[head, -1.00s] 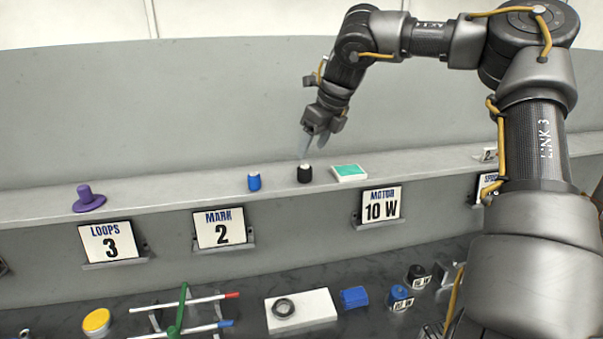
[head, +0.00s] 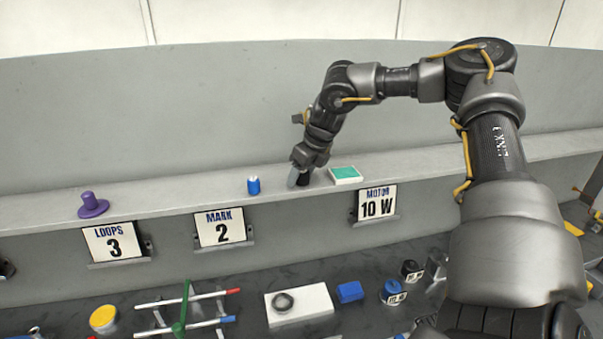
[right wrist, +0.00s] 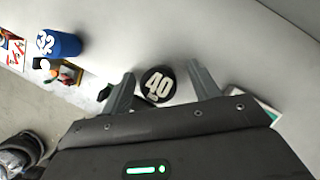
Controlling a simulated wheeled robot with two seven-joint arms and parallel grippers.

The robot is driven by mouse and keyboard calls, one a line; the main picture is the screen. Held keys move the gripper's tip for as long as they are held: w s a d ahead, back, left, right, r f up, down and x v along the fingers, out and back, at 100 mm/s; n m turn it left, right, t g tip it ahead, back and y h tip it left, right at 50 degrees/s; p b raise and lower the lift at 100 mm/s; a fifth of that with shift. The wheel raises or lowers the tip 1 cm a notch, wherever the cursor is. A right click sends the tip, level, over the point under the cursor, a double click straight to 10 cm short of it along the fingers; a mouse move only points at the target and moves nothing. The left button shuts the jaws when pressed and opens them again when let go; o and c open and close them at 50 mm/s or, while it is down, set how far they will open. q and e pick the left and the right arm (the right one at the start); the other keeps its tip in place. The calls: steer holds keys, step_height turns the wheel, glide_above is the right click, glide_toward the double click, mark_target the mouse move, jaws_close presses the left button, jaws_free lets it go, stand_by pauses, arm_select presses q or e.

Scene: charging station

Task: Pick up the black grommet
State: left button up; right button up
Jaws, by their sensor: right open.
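A short black cylinder stands on the ledge, and its top shows a white "40" in the right wrist view (right wrist: 157,86). In the head view this black cylinder (head: 304,180) is partly hidden by my right gripper (head: 300,174). In the right wrist view the open fingers of my right gripper (right wrist: 163,84) are on either side of it, with gaps visible. I cannot tell which of these is the black grommet. My left gripper is not in view.
A blue cylinder (head: 254,186) and a purple flanged piece (head: 90,205) stand left on the ledge. A green-topped white box (head: 346,175) is close to the right of my right gripper. Label plates hang on the ledge front.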

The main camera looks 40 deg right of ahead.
steer(key=shift+s+a+r, duration=0.1)
steer(key=shift+c, duration=1.2)
steer(key=c, duration=0.8)
